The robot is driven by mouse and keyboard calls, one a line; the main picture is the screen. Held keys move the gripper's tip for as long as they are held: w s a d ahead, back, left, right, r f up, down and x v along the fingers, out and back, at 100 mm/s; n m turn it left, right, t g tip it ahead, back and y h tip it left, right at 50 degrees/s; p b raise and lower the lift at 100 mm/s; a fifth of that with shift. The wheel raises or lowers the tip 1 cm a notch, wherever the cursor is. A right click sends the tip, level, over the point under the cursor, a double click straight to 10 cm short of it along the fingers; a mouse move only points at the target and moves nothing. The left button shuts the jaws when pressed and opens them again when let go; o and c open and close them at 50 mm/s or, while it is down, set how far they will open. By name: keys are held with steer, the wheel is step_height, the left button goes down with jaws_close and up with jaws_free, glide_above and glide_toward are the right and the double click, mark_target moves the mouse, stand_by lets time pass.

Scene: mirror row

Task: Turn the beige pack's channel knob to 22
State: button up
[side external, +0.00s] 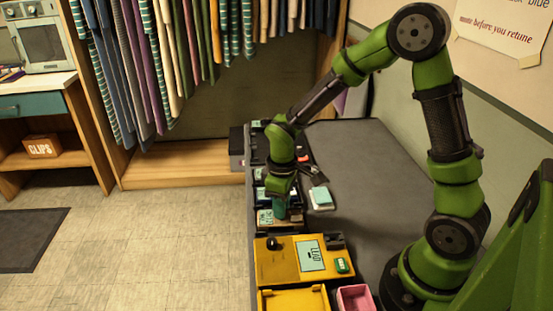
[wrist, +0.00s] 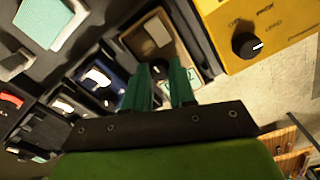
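The beige pack (side external: 265,216) sits in the row of packs on the grey bench, just beyond the yellow one. In the wrist view its tan body (wrist: 187,52) with a dark panel shows past the fingers. My gripper (side external: 280,213) points down, close over the beige pack. Its two green fingers (wrist: 160,66) stand apart with a gap between them. I cannot make out a knob between the fingers, and the channel knob and its reading are hidden. I cannot tell whether the fingertips touch the pack.
A yellow pack (side external: 278,260) with a black knob, labelled LEAD, stands close in front. Dark packs (wrist: 100,78) line up behind. A pale teal-topped block (side external: 320,197) lies to the right. A pink bin (side external: 355,298) and yellow tray (side external: 294,299) are nearest. The bench's right (side external: 365,170) is clear.

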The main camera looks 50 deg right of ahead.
jaws_close()
steer(key=shift+m, duration=0.7)
steer(key=o, duration=0.7)
jaws_free()
step_height(320, 180, up, 17)
steer(key=shift+f, duration=0.1)
